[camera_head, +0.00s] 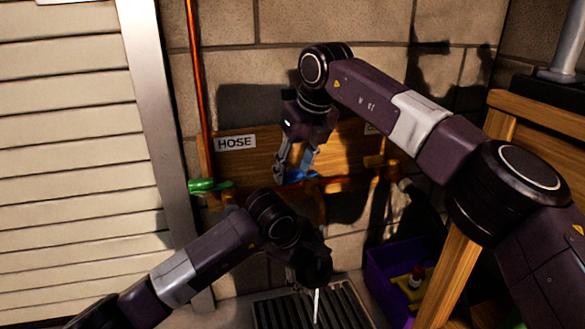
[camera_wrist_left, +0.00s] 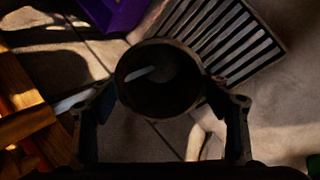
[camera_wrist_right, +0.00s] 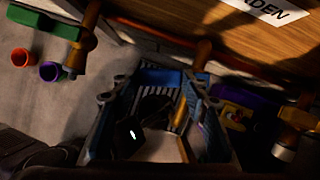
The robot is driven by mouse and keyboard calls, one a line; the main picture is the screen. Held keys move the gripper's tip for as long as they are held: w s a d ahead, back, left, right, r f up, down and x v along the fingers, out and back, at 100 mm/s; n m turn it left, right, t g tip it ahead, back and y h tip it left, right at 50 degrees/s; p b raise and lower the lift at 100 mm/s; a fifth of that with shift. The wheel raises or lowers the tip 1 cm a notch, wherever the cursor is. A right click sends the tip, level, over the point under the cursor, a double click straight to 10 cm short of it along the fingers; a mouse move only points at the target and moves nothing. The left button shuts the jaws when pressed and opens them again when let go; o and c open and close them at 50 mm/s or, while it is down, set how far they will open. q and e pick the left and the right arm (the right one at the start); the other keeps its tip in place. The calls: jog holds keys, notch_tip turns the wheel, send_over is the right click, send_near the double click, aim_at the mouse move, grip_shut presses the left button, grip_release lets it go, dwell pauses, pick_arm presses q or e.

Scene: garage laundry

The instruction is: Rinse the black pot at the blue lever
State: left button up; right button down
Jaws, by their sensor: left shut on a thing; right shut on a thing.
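The blue lever (camera_head: 299,176) is on the pipe below the wooden board. My right gripper (camera_head: 296,163) reaches down to it and is shut on it; in the right wrist view the blue lever (camera_wrist_right: 160,77) lies between the fingertips. My left gripper (camera_wrist_left: 160,88) is shut on the black pot (camera_wrist_left: 160,98), with a finger on each side. In the left wrist view I look into its round opening, where a pale streak shows. In the head view the black pot (camera_head: 314,266) is dark and partly hidden by my left wrist, with a thin white streak below it.
A floor grate (camera_head: 345,303) lies below the pot. A purple crate (camera_head: 380,268) with a bottle stands right of it. A green lever (camera_head: 208,186) is left on the pipe, near the HOSE label (camera_head: 236,142). A wooden bench (camera_head: 470,215) is at the right.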

jog(key=c, duration=1.1)
grip_release()
jog(key=shift+c, duration=0.2)
jog(key=v, duration=1.2)
